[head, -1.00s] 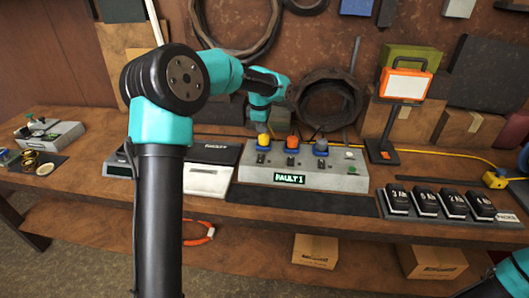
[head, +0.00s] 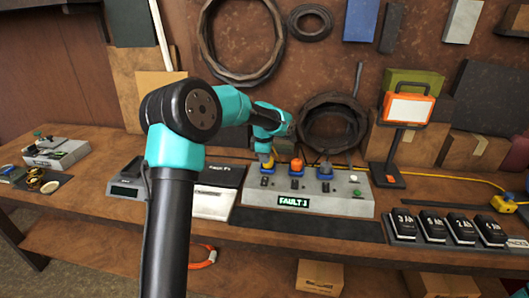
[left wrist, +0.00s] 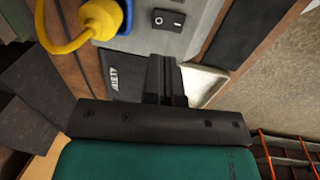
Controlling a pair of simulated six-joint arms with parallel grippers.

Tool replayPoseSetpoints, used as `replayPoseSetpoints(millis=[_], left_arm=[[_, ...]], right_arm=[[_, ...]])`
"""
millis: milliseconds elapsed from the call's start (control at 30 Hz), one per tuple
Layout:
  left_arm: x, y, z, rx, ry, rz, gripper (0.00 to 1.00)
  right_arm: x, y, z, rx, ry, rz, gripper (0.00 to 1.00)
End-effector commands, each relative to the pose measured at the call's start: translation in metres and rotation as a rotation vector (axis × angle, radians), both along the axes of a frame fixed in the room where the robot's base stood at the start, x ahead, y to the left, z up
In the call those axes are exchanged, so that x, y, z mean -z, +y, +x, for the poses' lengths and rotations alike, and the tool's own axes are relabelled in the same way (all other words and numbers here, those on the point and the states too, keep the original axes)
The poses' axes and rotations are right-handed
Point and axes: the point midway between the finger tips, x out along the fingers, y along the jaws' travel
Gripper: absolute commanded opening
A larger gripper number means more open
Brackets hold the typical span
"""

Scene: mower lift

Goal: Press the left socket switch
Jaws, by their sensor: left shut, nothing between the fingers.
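The grey socket box (head: 345,208) stands on the bench with yellow, orange and grey plugs in a row and a display reading FAULT. The left socket switch (head: 265,181) is a small black rocker below the yellow plug (head: 266,162). In the left wrist view the switch (left wrist: 168,19) lies just beyond my fingertips, with the yellow plug (left wrist: 100,18) to its left. My left gripper (left wrist: 166,62) is shut and empty, with a small visible gap to the switch. In the head view my left gripper (head: 263,150) is at the yellow plug, partly hidden. My right gripper is not in view.
A black-and-white case (head: 215,203) sits left of the box. A work lamp (head: 408,108) stands to the right, behind a row of black battery packs (head: 432,228). A yellow cable runs along the back. A dark mat (head: 300,223) lies before the box.

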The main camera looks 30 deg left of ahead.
Motion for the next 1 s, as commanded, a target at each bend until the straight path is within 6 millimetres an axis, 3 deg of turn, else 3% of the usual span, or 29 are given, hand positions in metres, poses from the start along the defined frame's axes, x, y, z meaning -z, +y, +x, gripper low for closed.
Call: replayPoseSetpoints(millis=[300,500,1000], left_arm=[[0.056,0.002,0.006,0.001,0.003,-0.001,0.0],[0.08,0.004,0.009,0.001,0.001,0.001,0.0],[0.088,0.005,0.01,0.0,0.0,0.0,0.0]], right_arm=[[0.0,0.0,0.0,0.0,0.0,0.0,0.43],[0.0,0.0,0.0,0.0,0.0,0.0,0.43],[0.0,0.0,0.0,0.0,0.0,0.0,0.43]])
